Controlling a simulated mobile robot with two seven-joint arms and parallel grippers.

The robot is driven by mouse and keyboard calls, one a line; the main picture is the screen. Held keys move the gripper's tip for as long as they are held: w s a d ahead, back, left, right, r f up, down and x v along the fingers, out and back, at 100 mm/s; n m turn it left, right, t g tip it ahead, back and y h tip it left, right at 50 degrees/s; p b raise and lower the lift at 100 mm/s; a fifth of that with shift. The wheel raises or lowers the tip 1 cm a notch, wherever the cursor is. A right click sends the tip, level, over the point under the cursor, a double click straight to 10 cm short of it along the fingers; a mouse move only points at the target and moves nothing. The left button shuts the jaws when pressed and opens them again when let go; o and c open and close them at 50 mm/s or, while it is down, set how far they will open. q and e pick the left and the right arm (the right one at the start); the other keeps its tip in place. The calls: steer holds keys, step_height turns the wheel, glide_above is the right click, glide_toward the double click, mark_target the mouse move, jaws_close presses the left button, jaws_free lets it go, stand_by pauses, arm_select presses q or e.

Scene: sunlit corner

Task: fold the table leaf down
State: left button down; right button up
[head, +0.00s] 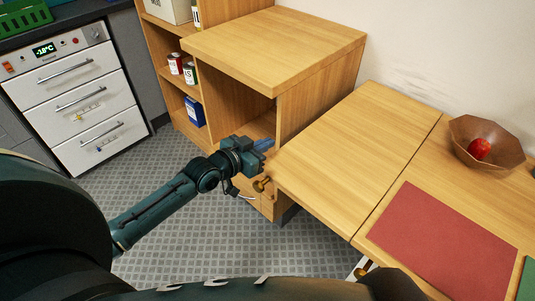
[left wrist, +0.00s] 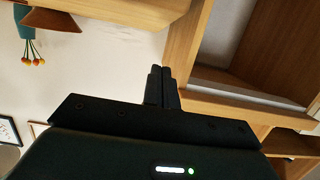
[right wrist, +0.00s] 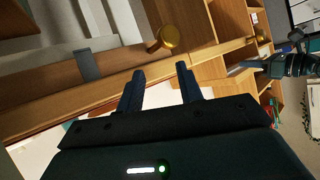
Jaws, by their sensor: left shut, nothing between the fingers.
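The wooden table leaf (head: 350,145) lies level with the table top, a thin seam between them in the head view. A brass knob (head: 262,184) sticks out at its near left corner. My left gripper (head: 265,145) is shut and empty, just beyond that knob, beside the leaf's left edge. It also shows shut in the left wrist view (left wrist: 162,86). My right gripper (right wrist: 160,82) is open and empty in the right wrist view. A brass knob (right wrist: 167,39) on a wooden edge is just past its fingertips, not between them.
A wooden cabinet (head: 275,45) stands close to the leaf's far left side. The fixed table top carries a bowl (head: 487,142) with a red fruit and a red mat (head: 445,230). A white drawer unit (head: 75,100) stands far left. The grey floor (head: 220,245) left of the leaf is free.

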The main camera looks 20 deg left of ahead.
mark_target(268, 159)
arm_select(q)
steer(key=f, duration=0.1)
steer(key=w+f, duration=0.1)
steer(key=f, duration=0.1)
steer(key=shift+w+d+f+b, duration=0.1)
steer(key=shift+d+f+b, duration=0.1)
steer(key=shift+b, duration=0.15)
steer(key=shift+f, duration=0.45)
arm_select(e)
steer(key=shift+w, duration=0.15)
arm_select(q)
steer(key=shift+f, duration=0.1)
arm_select(e)
steer(key=shift+f, duration=0.1)
